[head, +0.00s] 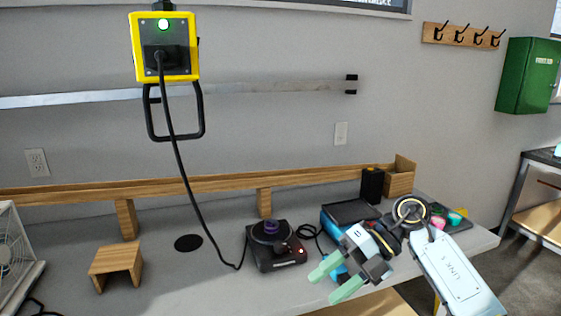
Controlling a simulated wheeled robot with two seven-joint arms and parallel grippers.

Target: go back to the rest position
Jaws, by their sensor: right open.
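My right gripper (337,281) is over the front right part of the grey workbench (200,285), with its green fingertips apart and nothing between them. Its arm comes in from the lower right. A small blue thing shows just behind the fingers, mostly hidden. My left gripper is not in the head view.
A black device (275,262) with a round top stands left of the gripper; a black cable runs from it to the yellow power box (165,62). A blue-and-black tray (350,213) lies behind the gripper.

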